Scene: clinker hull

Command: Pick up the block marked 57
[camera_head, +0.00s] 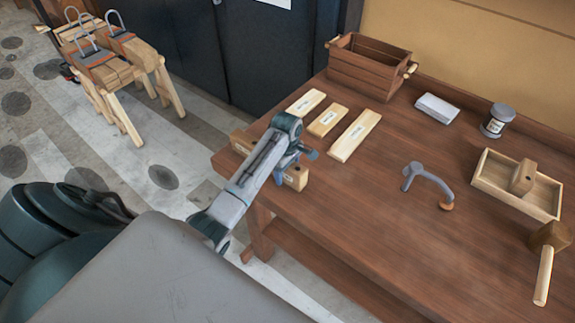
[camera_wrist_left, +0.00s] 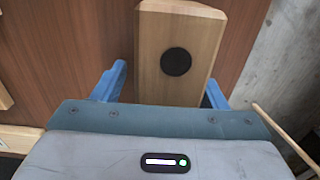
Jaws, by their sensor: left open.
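My left gripper (camera_head: 296,158) is over the table's near left corner, open, with blue fingers. In the left wrist view, a wooden block (camera_wrist_left: 178,45) with a dark round spot lies between the open fingers (camera_wrist_left: 166,80), and neither finger visibly grips it. In the head view, wood shows on both sides of my left arm: a brown piece (camera_head: 241,141) to the left and a paler labelled end (camera_head: 297,178) by the gripper. My arm hides what lies between, so I cannot tell if they are one block. I cannot read the number 57 anywhere.
The table's near middle is clear.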

